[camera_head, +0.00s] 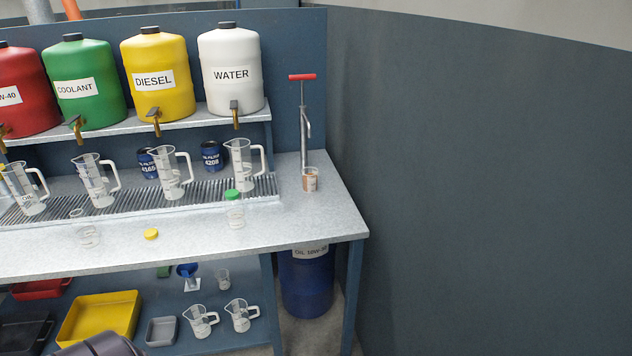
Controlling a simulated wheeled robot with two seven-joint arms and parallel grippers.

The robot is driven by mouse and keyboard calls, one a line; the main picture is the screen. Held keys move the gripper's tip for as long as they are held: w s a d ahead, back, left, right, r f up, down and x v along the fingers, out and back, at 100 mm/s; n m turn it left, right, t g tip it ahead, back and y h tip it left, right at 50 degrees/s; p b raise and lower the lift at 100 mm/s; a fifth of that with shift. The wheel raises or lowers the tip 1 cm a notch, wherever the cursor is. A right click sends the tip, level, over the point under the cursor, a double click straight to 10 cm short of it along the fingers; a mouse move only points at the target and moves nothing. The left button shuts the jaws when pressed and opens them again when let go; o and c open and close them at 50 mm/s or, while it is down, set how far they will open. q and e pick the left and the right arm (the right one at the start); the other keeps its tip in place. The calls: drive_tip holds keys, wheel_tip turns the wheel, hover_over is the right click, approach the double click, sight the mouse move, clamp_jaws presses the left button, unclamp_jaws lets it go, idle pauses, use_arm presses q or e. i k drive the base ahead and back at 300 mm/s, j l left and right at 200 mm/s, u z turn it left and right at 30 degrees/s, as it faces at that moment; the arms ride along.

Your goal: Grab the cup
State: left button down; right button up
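A small cup (310,180) with a brownish content or wall and a pale label stands upright on the right part of the metal bench, just in front of a hand pump (304,120) with a red T-handle. Several clear measuring jugs with handles stand in a row on the ribbed drain strip; the rightmost jug (244,165) is below the white WATER container. Two more jugs, one of them here (242,315), stand on the lower shelf. Neither of my grippers shows in the head view.
The bench (320,225) also holds a clear bottle with a green cap (235,209), a loose yellow cap (151,234), an open clear bottle (88,228) and blue oil filters (211,156). Labelled containers stand on the shelf above. A blue drum (306,285) is under the bench. The bench's front right is clear.

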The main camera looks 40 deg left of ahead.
sight(310, 180)
drive_tip(key=u, duration=1.3)
drive_tip(key=i+j+u, duration=0.1)
drive_tip(key=i+j, duration=0.4)
